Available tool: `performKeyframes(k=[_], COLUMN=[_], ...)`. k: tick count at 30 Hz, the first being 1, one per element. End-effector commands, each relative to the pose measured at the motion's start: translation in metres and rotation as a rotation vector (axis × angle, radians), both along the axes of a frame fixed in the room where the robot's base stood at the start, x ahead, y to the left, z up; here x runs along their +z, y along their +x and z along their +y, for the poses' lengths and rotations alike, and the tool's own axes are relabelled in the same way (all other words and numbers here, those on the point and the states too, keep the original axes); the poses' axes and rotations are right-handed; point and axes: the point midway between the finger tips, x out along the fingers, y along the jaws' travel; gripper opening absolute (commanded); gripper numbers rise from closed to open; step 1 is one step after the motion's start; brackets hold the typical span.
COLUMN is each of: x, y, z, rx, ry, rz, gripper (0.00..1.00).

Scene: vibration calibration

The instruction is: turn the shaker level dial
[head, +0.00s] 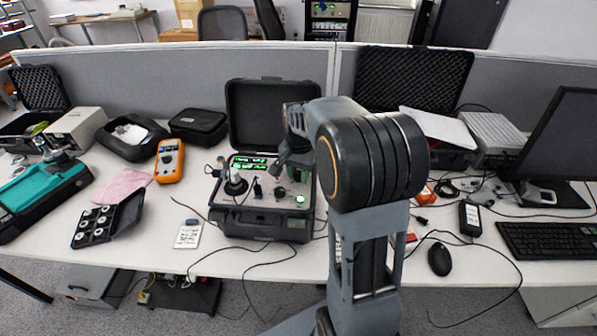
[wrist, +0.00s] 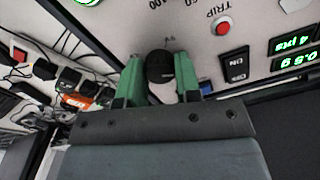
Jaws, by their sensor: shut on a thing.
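The shaker unit is an open black case (head: 262,228) on the table, with a grey panel, green displays (head: 249,163) and several controls. The black dial (wrist: 160,66) on its panel sits between the two green fingers of my gripper (wrist: 158,72) in the wrist view. The fingers are shut on the dial's sides. A printed scale shows beside the dial. In the head view my gripper (head: 281,168) is over the right part of the panel, and my arm hides the dial there.
A red TRIP button (wrist: 222,28) and a black ON switch (wrist: 236,66) are close to the dial. A lit green button (head: 300,199) is at the panel's front right. The raised lid (head: 268,112) stands behind. An orange meter (head: 170,160) lies to the left.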

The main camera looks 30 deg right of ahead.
Motion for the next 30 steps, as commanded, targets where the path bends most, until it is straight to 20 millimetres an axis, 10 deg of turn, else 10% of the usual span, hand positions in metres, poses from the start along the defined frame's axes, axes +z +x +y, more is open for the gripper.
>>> performKeyframes(k=[8,9,12,22,30], x=[0.001,0.001,0.001,0.007,0.056], y=[0.001,0.001,0.001,0.001,0.001], z=[0.000,0.000,0.000,0.000,0.000], rx=[0.000,0.000,0.001,0.001,0.001], ry=[-0.002,-0.002,-0.001,-0.001,-0.002], rz=[-0.006,-0.006,-0.005,-0.003,-0.007], gripper=[0.07,0.33,0.42,0.42,0.42])
